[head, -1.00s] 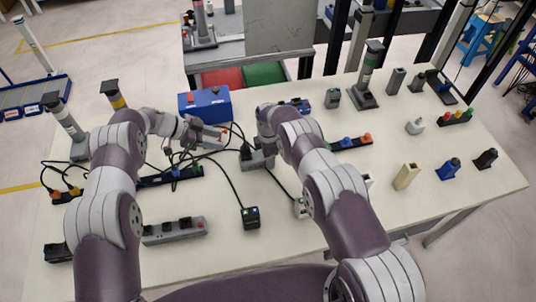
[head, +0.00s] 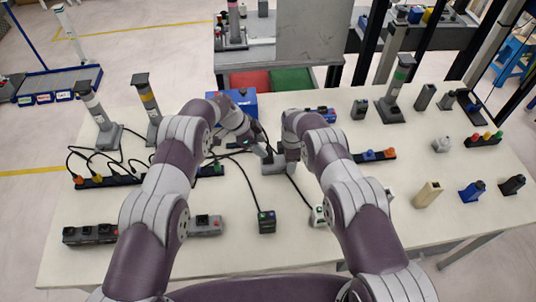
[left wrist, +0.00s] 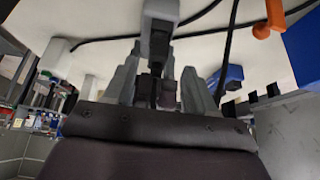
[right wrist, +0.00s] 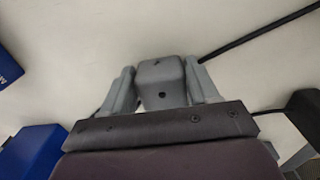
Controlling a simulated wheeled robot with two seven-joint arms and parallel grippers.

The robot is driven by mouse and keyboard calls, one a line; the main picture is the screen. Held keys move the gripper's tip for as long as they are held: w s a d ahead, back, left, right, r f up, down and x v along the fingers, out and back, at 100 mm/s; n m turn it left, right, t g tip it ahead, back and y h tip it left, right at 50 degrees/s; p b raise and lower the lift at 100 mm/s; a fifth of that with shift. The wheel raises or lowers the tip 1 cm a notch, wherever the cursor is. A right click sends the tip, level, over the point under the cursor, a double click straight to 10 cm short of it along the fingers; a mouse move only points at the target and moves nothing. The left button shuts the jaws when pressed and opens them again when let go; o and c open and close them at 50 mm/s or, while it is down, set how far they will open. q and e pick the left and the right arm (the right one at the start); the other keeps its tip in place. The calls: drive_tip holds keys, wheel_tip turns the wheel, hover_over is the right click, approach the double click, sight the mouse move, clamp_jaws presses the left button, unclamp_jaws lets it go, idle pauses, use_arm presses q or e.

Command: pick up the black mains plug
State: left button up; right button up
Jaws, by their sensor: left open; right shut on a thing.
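My right gripper (head: 289,158) is shut on a grey block (head: 273,165) on the table. In the right wrist view the block (right wrist: 162,82) sits between the two fingers, with a black cord running off to the right. My left gripper (head: 262,149) is open just left of and above this block. In the left wrist view a dark piece (left wrist: 148,88) lies between the open fingers, with a grey block (left wrist: 161,9) beyond them. The dark piece may be the black mains plug; I cannot tell for sure. In the head view the grippers hide that spot.
Grey power strips (head: 205,226) lie at the front left. A blue box (head: 242,101) stands behind the grippers. A beige block (head: 427,194) stands at right. The front middle is mostly clear.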

use_arm(q)
drive_tip(key=x, duration=0.4)
drive_tip(key=shift+s+a+f, duration=0.1)
drive_tip(key=shift+s+f, duration=0.05)
drive_tip(key=shift+f, duration=0.05)
clamp_jaws()
drive_tip(key=shift+r, duration=0.15)
wheel_tip(320, 180, up, 10)
drive_tip(key=shift+f, duration=0.1)
use_arm(e)
drive_tip(key=o, duration=1.3)
drive_tip(key=shift+r, duration=0.15)
